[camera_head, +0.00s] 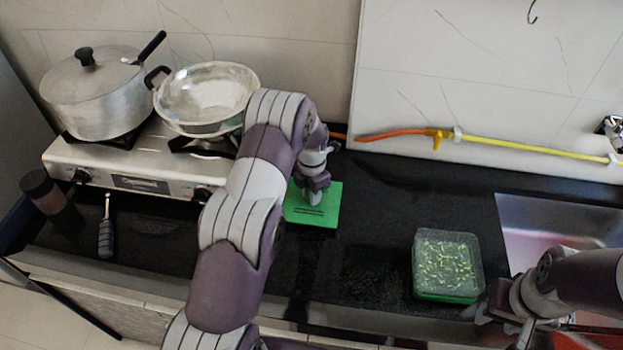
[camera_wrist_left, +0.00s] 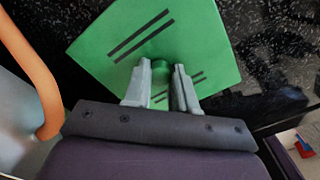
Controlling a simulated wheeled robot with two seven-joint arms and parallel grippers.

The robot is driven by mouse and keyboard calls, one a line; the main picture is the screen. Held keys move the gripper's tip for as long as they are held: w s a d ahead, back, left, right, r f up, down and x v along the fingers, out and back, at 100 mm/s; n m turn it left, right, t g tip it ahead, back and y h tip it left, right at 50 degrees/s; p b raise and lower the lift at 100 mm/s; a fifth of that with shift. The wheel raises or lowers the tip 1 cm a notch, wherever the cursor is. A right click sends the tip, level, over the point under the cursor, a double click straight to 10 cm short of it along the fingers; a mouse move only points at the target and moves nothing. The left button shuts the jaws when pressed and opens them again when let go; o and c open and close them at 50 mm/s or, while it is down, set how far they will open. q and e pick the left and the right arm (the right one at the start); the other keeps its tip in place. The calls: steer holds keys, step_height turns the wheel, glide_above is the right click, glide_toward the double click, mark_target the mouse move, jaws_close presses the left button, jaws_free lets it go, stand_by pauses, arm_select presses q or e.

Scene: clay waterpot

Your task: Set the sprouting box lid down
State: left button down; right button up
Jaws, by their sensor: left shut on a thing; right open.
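The green sprouting box lid (camera_head: 325,213) is a flat square with dark slots, over the black counter beside the stove. It also shows in the left wrist view (camera_wrist_left: 205,35). My left gripper (camera_head: 314,196) is shut on the small green knob at the lid's middle; the knob sits between the fingertips (camera_wrist_left: 161,75). I cannot tell whether the lid touches the counter. The sprouting box (camera_head: 447,262), clear with a green base and pale green sprouts inside, stands on the counter to the right without the lid. My right gripper (camera_head: 505,312) is open and empty, right of the box near the counter's front.
A gas stove (camera_head: 130,170) at the left bears a lidded pot (camera_head: 95,100) and a metal pan (camera_head: 205,95). A screwdriver-like tool (camera_head: 106,230) and a dark jar (camera_head: 48,192) are at the left. A sink (camera_head: 560,222) is at the right. Counter between lid and box is clear.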

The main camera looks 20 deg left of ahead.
arm_select(q)
steer(key=shift+w+a, duration=0.15)
steer(key=shift+w, duration=0.65)
steer(key=w, duration=0.1)
steer(key=w+a, duration=0.1)
steer(key=w, duration=0.1)
steer(key=shift+w+f+p, duration=0.15)
steer(key=shift+f+p, duration=0.15)
steer(key=shift+p, duration=0.25)
steer(key=shift+f, duration=0.4)
steer(key=shift+d+f+b, duration=0.1)
steer(key=shift+f+b, duration=0.1)
steer(key=shift+b, duration=0.1)
steer(key=c, duration=1.1)
jaws_free()
steer(key=shift+c, duration=0.2)
steer(key=shift+o, duration=1.1)
